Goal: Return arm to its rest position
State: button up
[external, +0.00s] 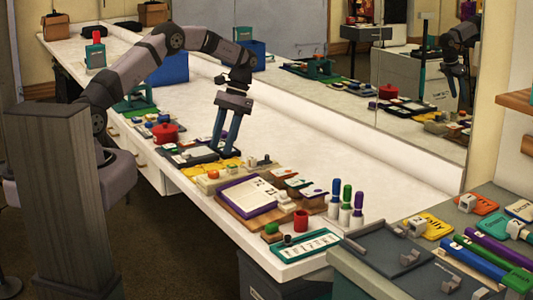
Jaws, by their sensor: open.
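My gripper (227,143) is on the end of my arm, which reaches from the left over the white counter (320,190). Its two long blue-grey fingers point down, with their tips low near a dark tray and a yellow item. The fingers are apart and I see nothing held between them. Whether the tips touch anything below cannot be told.
Around the gripper are a red pot (165,133), a purple-edged board (252,197), a red cup (301,220) and several upright markers (346,204). A blue bin (168,68) stands behind my arm. A mirror (415,85) lines the back. The counter's right middle is clear.

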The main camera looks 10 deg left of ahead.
jog(key=s+a+r+n+t+h, duration=0.1)
jog(key=s+a+r+n, duration=0.15)
jog(key=a, duration=0.45)
jog(key=s+a+r+n+h, duration=0.1)
jog(key=s+a+r, duration=0.15)
jog(key=a, duration=0.35)
jog(key=s+a+f+n+t, duration=0.2)
jog(key=s+a, duration=0.6)
jog(key=s, duration=0.4)
jog(key=shift+s+a+f+n+t, duration=0.15)
jog(key=shift+a+f+n+t, duration=0.15)
jog(key=shift+n, duration=0.55)
notch_tip(320, 180, down, 15)
jog(key=b, duration=1.5)
jog(key=shift+f, duration=0.15)
